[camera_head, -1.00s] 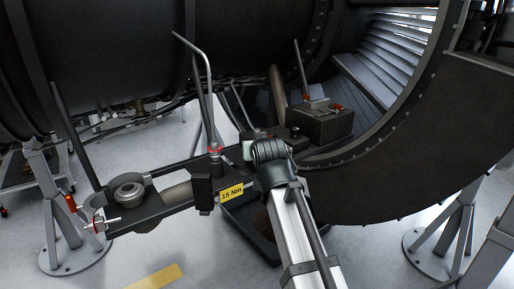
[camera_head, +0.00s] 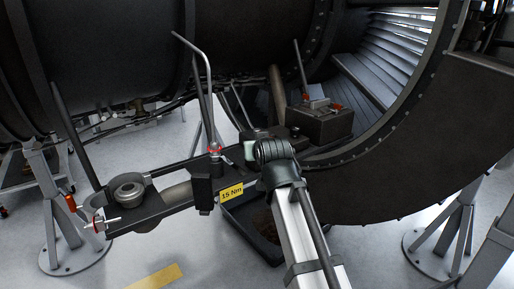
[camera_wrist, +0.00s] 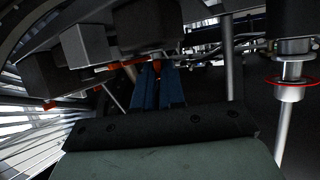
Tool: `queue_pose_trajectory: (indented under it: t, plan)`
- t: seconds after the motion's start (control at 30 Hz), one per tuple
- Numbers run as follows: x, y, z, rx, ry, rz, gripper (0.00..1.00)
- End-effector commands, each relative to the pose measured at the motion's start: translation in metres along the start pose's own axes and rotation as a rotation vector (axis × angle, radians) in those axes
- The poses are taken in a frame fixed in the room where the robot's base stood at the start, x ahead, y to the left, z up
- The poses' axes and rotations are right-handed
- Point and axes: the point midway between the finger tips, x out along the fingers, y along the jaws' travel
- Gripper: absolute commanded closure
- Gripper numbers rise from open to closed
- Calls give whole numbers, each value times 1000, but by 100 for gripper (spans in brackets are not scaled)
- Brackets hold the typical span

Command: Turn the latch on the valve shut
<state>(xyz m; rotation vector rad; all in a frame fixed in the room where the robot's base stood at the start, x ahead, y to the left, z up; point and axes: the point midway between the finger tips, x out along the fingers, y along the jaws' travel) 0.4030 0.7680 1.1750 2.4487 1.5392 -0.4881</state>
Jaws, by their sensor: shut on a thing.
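In the wrist view my gripper (camera_wrist: 157,88) has its blue fingers close together on a small orange-red part (camera_wrist: 157,67), which looks like the latch; the fingers hide most of it. In the head view my own wrist hides the fingers and this part. A silver upright fitting with a red ring (camera_head: 214,149) carries a bent pipe, left of my wrist; it also shows at the right of the wrist view (camera_wrist: 292,82). I cannot tell which body is the valve.
A dark box with orange-red pieces (camera_head: 322,122) stands behind my wrist on the right. A dark bracket with a yellow "15 Nm" label (camera_head: 231,193) runs left to a round clamp with a silver T-handle (camera_head: 103,223). The large engine casing (camera_head: 110,50) closes the space behind.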

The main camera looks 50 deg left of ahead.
Motion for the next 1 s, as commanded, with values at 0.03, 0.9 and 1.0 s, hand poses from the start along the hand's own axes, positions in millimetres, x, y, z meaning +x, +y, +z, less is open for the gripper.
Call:
queue_pose_trajectory:
  t: [0.03,0.9,1.0]
  plan:
    - [2,2,-2,-5,3,-16,100]
    - [5,7,-5,-165,7,-397,100]
    - [5,7,-5,-172,7,-414,100]
